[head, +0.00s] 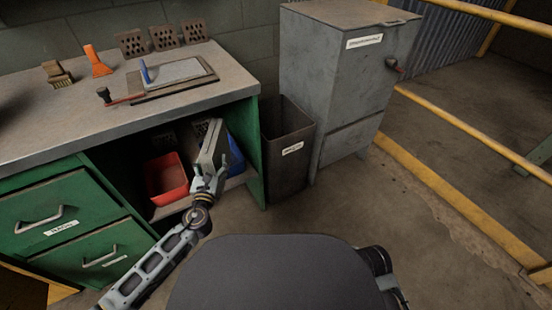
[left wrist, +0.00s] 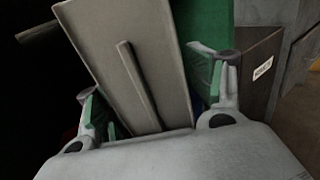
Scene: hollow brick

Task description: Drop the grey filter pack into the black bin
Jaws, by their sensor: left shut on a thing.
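My left gripper (head: 208,182) is shut on the grey filter pack (head: 211,148), a flat, slightly tilted box in front of the open shelf of the green workbench. In the left wrist view the grey filter pack (left wrist: 135,55) fills the space between the fingers of the gripper (left wrist: 158,95), with a ridge along its face. The black bin (head: 287,165) stands on the floor to the right of the bench, open at the top, with a white label. It also shows at the right of the left wrist view (left wrist: 262,62). My right gripper is not in view.
The green bench side panel (head: 246,150) stands between the pack and the bin. A red tray (head: 166,178) and a blue thing (head: 236,155) are on the shelf. A grey cabinet (head: 335,90) stands right of the bin. Tools lie on the benchtop (head: 60,108).

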